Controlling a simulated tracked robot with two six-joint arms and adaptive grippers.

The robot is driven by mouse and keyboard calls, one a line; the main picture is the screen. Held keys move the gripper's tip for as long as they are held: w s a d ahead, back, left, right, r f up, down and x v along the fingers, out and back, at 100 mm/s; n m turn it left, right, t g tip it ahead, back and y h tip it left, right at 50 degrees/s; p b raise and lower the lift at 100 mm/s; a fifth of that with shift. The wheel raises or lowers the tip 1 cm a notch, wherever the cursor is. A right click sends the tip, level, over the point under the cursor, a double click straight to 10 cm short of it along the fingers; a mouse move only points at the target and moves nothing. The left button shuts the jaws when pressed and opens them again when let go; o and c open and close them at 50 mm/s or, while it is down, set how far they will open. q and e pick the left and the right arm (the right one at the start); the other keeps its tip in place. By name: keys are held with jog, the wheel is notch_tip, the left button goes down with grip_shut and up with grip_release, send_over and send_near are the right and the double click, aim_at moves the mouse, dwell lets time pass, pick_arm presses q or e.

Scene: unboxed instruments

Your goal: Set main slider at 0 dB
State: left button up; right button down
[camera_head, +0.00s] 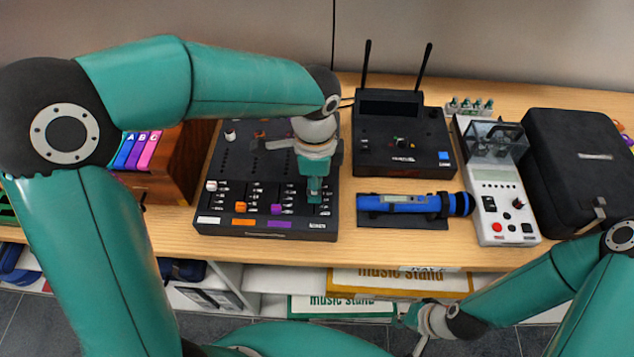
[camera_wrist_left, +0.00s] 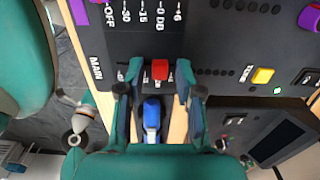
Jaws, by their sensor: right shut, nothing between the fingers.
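The black mixer (camera_head: 265,225) lies on the wooden table, left of centre in the head view. In the left wrist view its main slider has a red cap (camera_wrist_left: 160,69), beside a scale (camera_wrist_left: 145,15) marked OFF to +6. The red cap appears roughly in line with the 0 dB mark, but I cannot tell exactly. My left gripper (camera_head: 315,198) points down over the mixer's right side and hides the main slider in the head view. Its fingers (camera_wrist_left: 158,82) stand on both sides of the red cap with gaps. My right gripper (camera_head: 408,318) is shut and empty, below the table's front edge.
A black wireless receiver (camera_head: 400,165) with two antennas and a blue microphone (camera_head: 400,204) stand right of the mixer. A grey tester (camera_head: 497,190) and a black case (camera_head: 578,165) are further right. A wooden box (camera_head: 175,165) stands close on the left.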

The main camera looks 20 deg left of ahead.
dwell(0.3)
pick_arm(q)
notch_tip(320, 180, up, 12)
dwell(0.5)
jog(key=shift+f, duration=0.1)
dwell(0.3)
